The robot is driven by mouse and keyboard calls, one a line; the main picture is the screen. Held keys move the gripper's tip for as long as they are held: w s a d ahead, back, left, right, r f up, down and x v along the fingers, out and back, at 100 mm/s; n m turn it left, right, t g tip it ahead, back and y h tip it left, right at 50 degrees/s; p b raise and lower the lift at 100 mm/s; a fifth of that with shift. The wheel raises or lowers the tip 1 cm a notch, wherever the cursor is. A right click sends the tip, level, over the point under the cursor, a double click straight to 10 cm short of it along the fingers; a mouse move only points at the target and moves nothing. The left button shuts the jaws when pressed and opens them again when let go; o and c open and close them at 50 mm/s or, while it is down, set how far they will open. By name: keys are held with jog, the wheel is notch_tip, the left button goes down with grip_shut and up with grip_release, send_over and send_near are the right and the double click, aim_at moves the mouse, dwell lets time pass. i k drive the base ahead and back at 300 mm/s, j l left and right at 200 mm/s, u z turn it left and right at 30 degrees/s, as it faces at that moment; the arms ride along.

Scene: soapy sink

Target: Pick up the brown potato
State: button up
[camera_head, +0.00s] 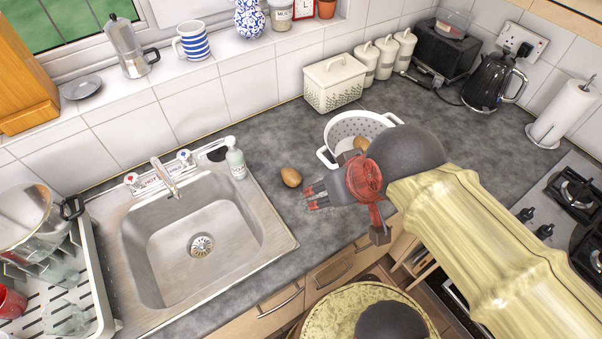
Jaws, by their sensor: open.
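A brown potato (291,177) lies on the dark grey worktop, just right of the sink. My gripper (312,196) is open, with its fingers pointing left. Its fingertips are just below and right of the potato in the picture, with a small gap, and nothing shows between them. Whether they are at the potato's height cannot be told. Another brown, potato-like item (361,144) shows in a white colander (341,128) behind my gripper, which partly hides the colander.
A steel sink (262,270) is on the left, with a soap bottle (236,163) at its back right corner. A white bread bin (334,84) and canisters (386,58) stand along the wall. A black kettle (488,82) and hob (570,215) are right. Worktop around the potato is clear.

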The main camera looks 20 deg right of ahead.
aim_at(291, 177)
jog(key=k+j+z, duration=0.1)
jog(key=z, duration=0.25)
jog(key=k+z, duration=0.55)
jog(key=z, duration=0.35)
